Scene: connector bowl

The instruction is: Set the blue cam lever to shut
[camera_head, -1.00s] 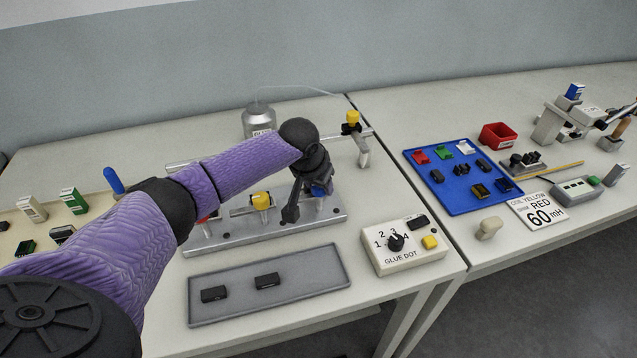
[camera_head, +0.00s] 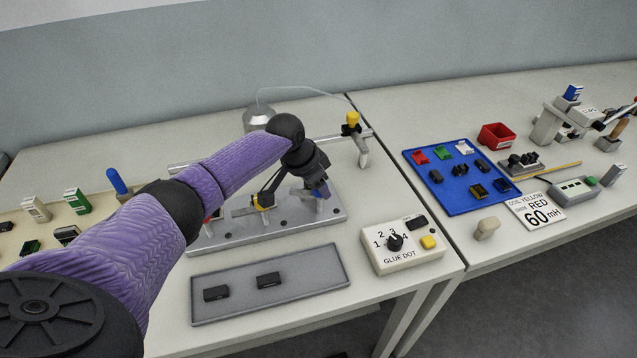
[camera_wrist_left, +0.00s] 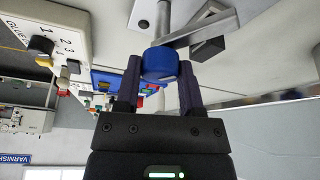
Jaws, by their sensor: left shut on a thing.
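The blue cam lever (camera_head: 307,192) stands on the right part of a grey fixture plate (camera_head: 225,243), mostly covered by my left gripper (camera_head: 322,188) in the head view. In the left wrist view its round blue knob (camera_wrist_left: 160,63) sits between the two fingers of my left gripper (camera_wrist_left: 160,75), which is shut on it. A grey metal bar shows just beyond the knob. The lever's exact angle is hard to tell. My right gripper is not in view.
In front lie a grey tray (camera_head: 325,284) with two black pieces and the glue dot box (camera_head: 385,262). A metal canister (camera_head: 257,117) stands behind.

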